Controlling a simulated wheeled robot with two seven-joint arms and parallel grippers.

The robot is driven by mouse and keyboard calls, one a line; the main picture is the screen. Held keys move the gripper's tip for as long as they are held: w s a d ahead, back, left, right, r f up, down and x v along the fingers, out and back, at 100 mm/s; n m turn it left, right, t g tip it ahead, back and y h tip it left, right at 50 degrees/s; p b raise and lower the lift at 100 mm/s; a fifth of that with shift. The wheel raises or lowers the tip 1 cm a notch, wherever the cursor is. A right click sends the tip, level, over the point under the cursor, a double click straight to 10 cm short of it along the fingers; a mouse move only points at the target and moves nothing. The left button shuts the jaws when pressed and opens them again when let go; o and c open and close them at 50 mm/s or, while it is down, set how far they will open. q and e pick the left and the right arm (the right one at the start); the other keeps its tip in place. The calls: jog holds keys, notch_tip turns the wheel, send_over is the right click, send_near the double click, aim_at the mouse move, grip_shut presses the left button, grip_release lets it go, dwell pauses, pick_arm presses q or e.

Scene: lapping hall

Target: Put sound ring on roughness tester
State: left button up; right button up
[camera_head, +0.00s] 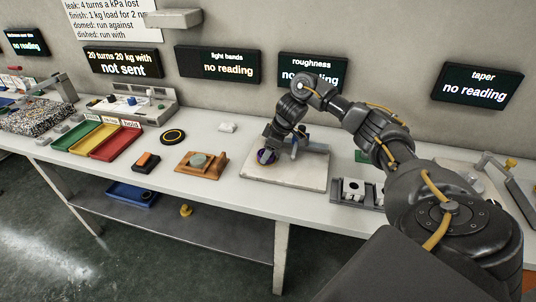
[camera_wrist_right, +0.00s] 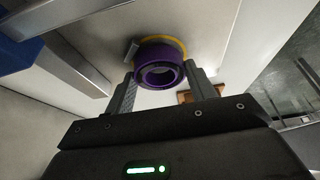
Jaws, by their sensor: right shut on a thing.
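A purple ring (camera_wrist_right: 160,72) sits between the two fingers of my right gripper (camera_wrist_right: 163,82) in the wrist view, and the fingers are shut on it. In the head view the ring (camera_head: 264,157) shows small under the right gripper (camera_head: 268,151), over the left part of the roughness tester's pale plate (camera_head: 285,179). A yellow curved edge (camera_wrist_right: 179,46) shows just behind the ring. I cannot tell whether the ring touches the plate. The tester's upright part (camera_head: 298,143) is partly hidden by my arm. My left gripper is not in view.
The roughness screen (camera_head: 313,70) says no reading. Left of the plate are a wooden stand with a greenish disc (camera_head: 201,161), a black ring (camera_head: 173,136) and coloured trays (camera_head: 115,142). A grey fixture (camera_head: 357,191) stands right of it. The plate's front is clear.

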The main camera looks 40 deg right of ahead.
jog(key=shift+f, duration=0.35)
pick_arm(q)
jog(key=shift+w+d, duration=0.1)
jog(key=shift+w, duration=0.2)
pick_arm(e)
jog(key=shift+r, duration=0.1)
jog(key=o, duration=1.1)
jog(key=shift+f, duration=0.2)
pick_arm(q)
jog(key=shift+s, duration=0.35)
